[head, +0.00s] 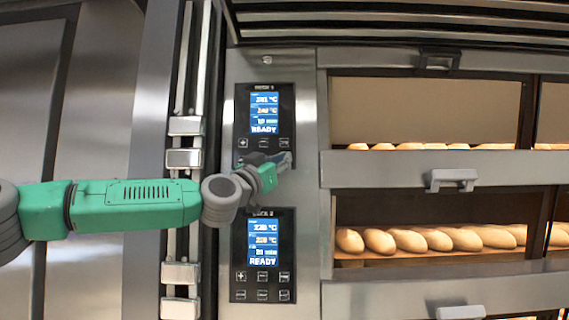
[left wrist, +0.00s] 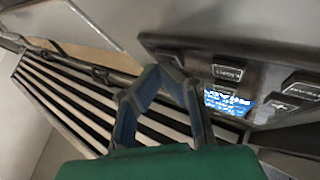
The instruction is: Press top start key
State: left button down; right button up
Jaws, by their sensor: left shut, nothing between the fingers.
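The top control panel (head: 240,112) is black, with a lit blue screen (head: 264,113) reading READY. A row of small keys (head: 264,143) sits below the screen; their labels are too small to read in the head view, so I cannot tell which is start. My left gripper (head: 287,160) is shut and empty, its tips at the panel's lower right, just under that row. It covers the panel's lower part. In the left wrist view, the shut fingers (left wrist: 165,75) are beside the dark panel (left wrist: 190,50) with raised keys (left wrist: 228,73). I cannot tell whether they touch it. My right gripper is not in view.
A second panel (head: 236,255), also showing READY, is just below. Oven doors with handles (head: 452,180) stand to the right, with loaves (head: 410,240) behind glass. A metal column with hinge-like blocks (head: 184,158) is left of the panels. Slatted vents (head: 400,16) run above.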

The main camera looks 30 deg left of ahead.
pick_arm(q)
jog(key=shift+w+a, duration=0.15)
dwell(0.4)
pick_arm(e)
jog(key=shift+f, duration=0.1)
pick_arm(q)
jog(key=shift+s+d+f+b, duration=0.1)
jog(key=shift+s+d+b, duration=0.3)
jog(key=shift+s, duration=0.25)
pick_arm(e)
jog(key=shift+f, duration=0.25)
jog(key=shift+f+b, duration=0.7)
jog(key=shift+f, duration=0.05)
pick_arm(q)
jog(key=s+d, duration=0.1)
jog(key=s, duration=0.2)
jog(key=s+d, duration=0.1)
jog(key=shift+s+d, duration=0.15)
jog(key=shift+d, duration=0.2)
